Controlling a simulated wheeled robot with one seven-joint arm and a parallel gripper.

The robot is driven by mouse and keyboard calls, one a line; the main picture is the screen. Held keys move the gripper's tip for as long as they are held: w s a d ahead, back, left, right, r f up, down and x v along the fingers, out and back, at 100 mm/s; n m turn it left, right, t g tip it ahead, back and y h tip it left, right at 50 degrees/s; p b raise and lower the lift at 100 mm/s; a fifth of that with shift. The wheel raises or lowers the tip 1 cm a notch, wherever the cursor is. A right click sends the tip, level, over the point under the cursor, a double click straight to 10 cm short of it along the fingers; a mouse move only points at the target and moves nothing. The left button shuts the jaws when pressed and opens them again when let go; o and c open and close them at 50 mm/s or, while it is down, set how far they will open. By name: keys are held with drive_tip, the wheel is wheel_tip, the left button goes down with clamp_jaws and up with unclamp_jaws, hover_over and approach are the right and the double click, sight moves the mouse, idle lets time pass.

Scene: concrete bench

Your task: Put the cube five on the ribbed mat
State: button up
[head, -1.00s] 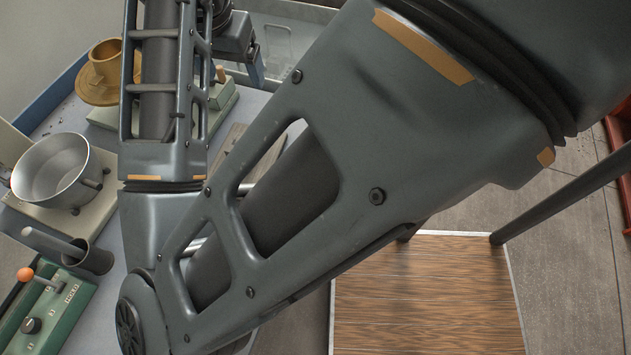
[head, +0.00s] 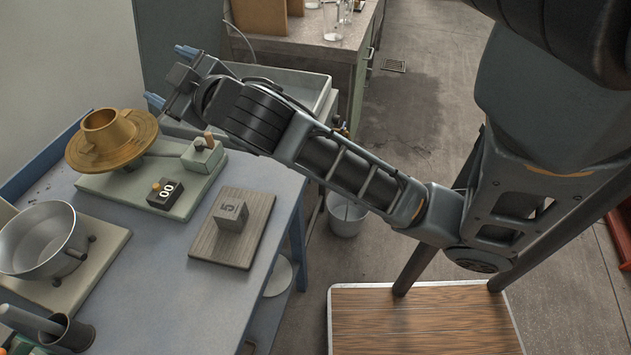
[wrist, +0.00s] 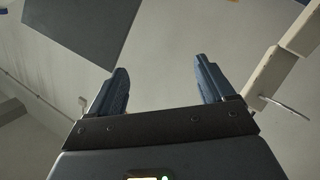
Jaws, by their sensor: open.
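The grey cube five (head: 232,214), with a dark 5 on its face, sits on the ribbed mat (head: 212,248), a brown-grey ribbed slab lying on the blue-grey bench. The cube rests within the mat's edges, toward its back half. My gripper (head: 170,76) is up beyond the far side of the bench, well apart from the cube. Its two blue fingers are spread and empty; they also show in the wrist view (wrist: 162,86), with only wall behind them. The wrist view shows neither cube nor mat.
A brass flanged part (head: 112,140) stands on a green base with a small counter block (head: 165,194), left of the mat. A metal pan (head: 38,240) and a dark cup (head: 70,333) stand at left. A grey sink (head: 290,85) lies behind. The bench surface in front of the mat is clear.

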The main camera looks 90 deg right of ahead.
drive_tip(key=s+a+f+n+t+y, duration=0.2)
drive_tip(key=s+a+f+n+y, duration=0.25)
drive_tip(key=a+f, duration=0.35)
drive_tip(key=s+a+f+m+y, duration=0.2)
drive_tip(key=s+a+y, duration=0.4)
drive_tip(key=s+a, duration=1.2)
drive_tip(key=shift+s+a+f+m+g, duration=0.15)
drive_tip(key=shift+a+m+g, duration=0.15)
drive_tip(key=shift+a+m, duration=0.15)
